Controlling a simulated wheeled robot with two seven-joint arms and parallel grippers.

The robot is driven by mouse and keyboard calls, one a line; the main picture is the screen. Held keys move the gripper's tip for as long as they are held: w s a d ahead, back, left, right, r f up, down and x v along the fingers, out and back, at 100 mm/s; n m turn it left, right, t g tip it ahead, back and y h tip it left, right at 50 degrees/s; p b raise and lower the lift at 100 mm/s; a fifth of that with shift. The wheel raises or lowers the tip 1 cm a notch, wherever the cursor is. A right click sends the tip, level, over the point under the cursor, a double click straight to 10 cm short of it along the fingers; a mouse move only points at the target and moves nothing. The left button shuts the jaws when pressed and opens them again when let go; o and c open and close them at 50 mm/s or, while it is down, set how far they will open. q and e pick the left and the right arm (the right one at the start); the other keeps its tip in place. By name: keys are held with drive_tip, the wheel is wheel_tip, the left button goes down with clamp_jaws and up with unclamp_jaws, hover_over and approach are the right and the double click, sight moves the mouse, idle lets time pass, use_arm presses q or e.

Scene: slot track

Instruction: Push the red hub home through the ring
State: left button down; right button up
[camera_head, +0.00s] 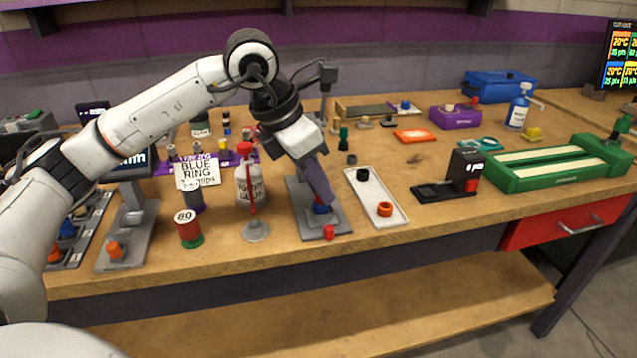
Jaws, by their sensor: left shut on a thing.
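My left gripper (321,203) reaches down over a grey plate (304,226) near the front of the bench. Its fingers are shut on a blue ring (321,209), which shows just at their tips, low over the plate. The fingers hide part of the ring, so I cannot tell whether it touches the plate. A small red hub (328,232) is at the plate's front edge, just in front of the blue ring and apart from the fingers. My right gripper is not in view.
A white tray (394,217) with a black ring (362,174) and an orange ring (385,209) lies right of the plate. A black stand (463,172) and green fixture (560,165) are farther right.

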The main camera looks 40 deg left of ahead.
use_arm(q)
drive_tip(key=shift+f, duration=0.25)
drive_tip(key=c, duration=1.6)
unclamp_jaws()
drive_tip(key=shift+r, duration=0.1)
drive_tip(key=shift+r, duration=0.15)
drive_tip(key=p+v, duration=0.1)
drive_tip(key=v, duration=0.9)
